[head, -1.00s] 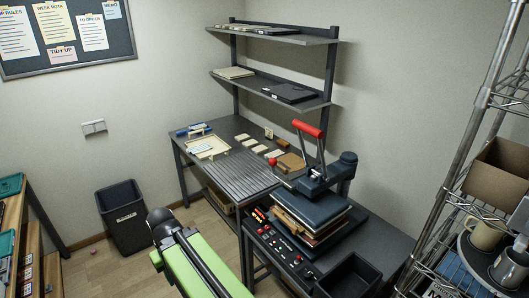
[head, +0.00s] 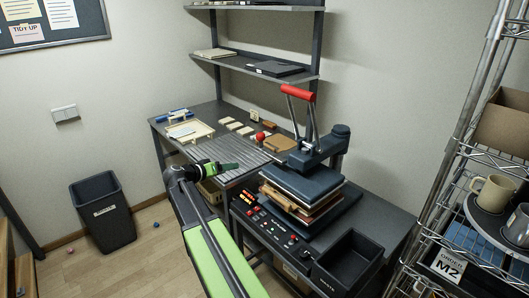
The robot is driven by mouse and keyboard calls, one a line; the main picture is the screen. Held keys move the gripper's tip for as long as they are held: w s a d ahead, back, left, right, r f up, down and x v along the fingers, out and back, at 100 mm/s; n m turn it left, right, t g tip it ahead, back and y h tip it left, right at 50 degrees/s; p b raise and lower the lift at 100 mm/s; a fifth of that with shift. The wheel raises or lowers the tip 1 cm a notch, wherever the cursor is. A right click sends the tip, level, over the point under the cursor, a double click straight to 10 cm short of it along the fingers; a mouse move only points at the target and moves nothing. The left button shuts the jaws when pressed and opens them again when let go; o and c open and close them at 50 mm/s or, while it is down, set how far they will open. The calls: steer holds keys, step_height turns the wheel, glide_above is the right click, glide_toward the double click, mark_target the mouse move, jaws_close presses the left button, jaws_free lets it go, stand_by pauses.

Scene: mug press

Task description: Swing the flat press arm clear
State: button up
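The flat press stands on the right part of the dark bench. Its press arm (head: 320,149) reaches left from a dark post, over a stack of dark and brown plates (head: 302,184). A red handle bar (head: 298,92) rises on two grey levers above the arm. A red knob (head: 260,136) shows at the left, near the arm's end. My gripper (head: 228,168) is at the end of my green arm, over the ribbed bench top, left of the press and apart from it. Its fingers are small and dark, and I cannot tell whether they are open.
A control panel (head: 275,232) and a black bin (head: 349,262) lie in front of the press. A wire rack (head: 470,170) with mugs stands close at the right. Shelves (head: 255,67) hang above the bench. A waste bin (head: 103,212) stands on the floor at left.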

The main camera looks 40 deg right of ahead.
steer(key=w+d+r+h+b, duration=0.1)
steer(key=w+d+r+h, duration=0.1)
steer(key=d, duration=1.1)
steer(key=w+d+r+m+h+b, duration=0.1)
steer(key=w+d+r+h, duration=0.1)
steer(key=d, duration=1)
steer(key=shift+d+r+m, duration=0.2)
steer(key=shift+d+m, duration=0.1)
steer(key=shift+d, duration=0.05)
jaws_close()
